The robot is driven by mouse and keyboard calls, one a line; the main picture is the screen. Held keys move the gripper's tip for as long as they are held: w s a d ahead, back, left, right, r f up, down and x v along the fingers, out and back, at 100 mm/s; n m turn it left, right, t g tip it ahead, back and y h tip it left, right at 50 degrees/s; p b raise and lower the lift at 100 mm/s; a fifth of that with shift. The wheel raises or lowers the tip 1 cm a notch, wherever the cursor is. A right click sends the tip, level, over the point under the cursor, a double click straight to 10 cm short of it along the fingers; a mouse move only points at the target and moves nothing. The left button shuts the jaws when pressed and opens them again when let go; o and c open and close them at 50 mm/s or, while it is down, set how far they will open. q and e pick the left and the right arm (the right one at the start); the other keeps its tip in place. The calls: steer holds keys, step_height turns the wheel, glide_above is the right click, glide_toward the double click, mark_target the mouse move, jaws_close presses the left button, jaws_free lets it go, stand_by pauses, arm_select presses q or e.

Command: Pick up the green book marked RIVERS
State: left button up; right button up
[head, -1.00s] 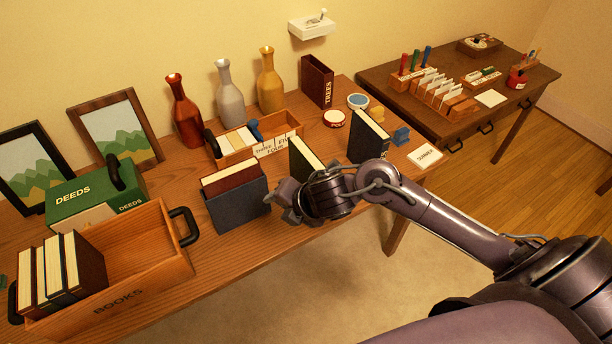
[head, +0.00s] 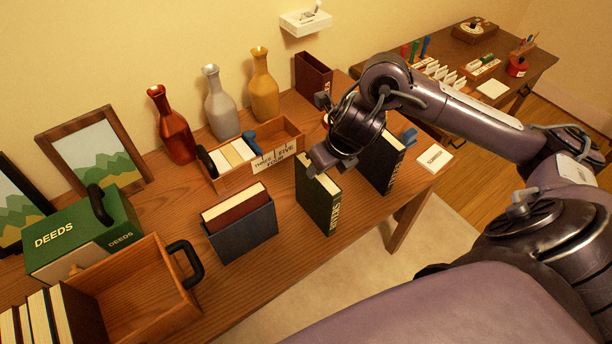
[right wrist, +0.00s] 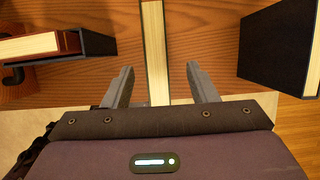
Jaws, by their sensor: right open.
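The green book marked RIVERS (head: 318,205) stands upright on the desk in the head view, its lettered spine facing the front edge. My left gripper is not in view.
Another dark book (head: 382,168) stands close on the right. A blue-grey slipcase (head: 245,232) with a red book is on the left. Behind are a wooden card tray (head: 290,135) and several vases. A wooden books crate (head: 170,310) is at front left.

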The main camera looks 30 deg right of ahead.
mark_target(316, 196)
steer(key=x, duration=0.2)
steer(key=b+x, duration=0.1)
steer(key=x, duration=0.1)
steer(key=shift+s+a+f, duration=0.15)
steer(key=shift+s+a, duration=0.05)
steer(key=shift+a, duration=0.05)
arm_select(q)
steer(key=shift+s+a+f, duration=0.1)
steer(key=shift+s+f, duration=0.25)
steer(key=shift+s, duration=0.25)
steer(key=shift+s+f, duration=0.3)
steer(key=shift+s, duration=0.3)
arm_select(e)
steer(key=x, duration=0.3)
steer(key=shift+w+f, duration=0.25)
steer(key=shift+f, duration=0.1)
steer(key=shift+c, duration=0.2)
jaws_close()
